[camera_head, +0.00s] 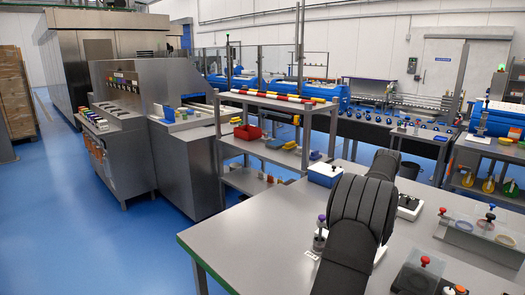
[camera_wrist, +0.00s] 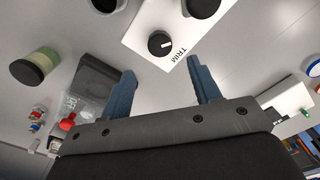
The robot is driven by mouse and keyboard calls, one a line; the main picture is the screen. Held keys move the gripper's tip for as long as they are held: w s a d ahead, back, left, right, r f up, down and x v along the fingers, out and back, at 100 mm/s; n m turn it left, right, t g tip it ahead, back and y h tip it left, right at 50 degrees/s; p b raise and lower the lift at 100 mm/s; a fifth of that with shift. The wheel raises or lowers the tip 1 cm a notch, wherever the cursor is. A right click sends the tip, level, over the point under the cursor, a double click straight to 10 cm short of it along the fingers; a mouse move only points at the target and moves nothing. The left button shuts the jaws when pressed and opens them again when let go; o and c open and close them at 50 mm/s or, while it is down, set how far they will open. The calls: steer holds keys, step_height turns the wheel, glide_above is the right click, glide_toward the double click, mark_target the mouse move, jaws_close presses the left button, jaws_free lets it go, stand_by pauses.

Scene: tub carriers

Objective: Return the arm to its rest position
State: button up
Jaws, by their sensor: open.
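My gripper (camera_wrist: 161,85) shows in the wrist view with its two blue-grey fingers spread apart and nothing between them. Past the fingertips is a white panel marked TRIM (camera_wrist: 150,35) with a black knob (camera_wrist: 160,43). The panel lies on the grey table. In the head view my dark arm reaches over the table (camera_head: 240,240) from the lower middle. Its gripper end is hidden there behind the arm's own links.
A blue-and-white box (camera_head: 325,174) stands at the table's back edge. A purple-topped item (camera_head: 321,230) stands close left of my arm. Red-knobbed items (camera_head: 425,262) are to the right. The table's left part is clear. A shelf rack (camera_head: 270,150) stands behind it.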

step_height(320, 180, up, 9)
steer(key=n, duration=0.3)
steer(key=shift+s+d+f, duration=0.15)
steer(key=shift+s+d, duration=0.15)
steer(key=shift+s, duration=0.1)
stand_by(2.1)
